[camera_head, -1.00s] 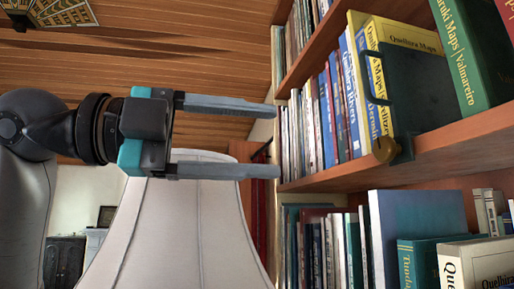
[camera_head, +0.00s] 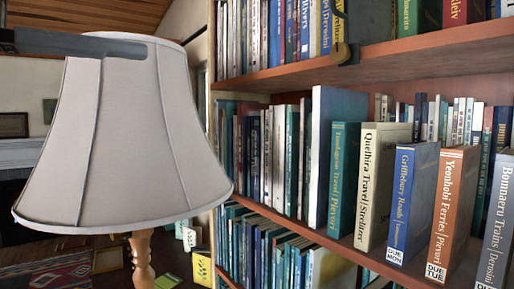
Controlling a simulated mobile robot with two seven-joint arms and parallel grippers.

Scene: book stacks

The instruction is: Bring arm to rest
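One long grey finger of my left gripper (camera_head: 85,44) shows at the upper left, in front of the top of the lampshade. I see nothing held at the finger. My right gripper is not in view.
A lamp with a pale shade (camera_head: 140,140) and wooden stem (camera_head: 143,262) stands at the left. A wooden bookcase (camera_head: 395,58) fills the right, its shelves packed with books; an orange book (camera_head: 452,205) stands near a shelf edge. A patterned rug (camera_head: 60,272) lies at the lower left.

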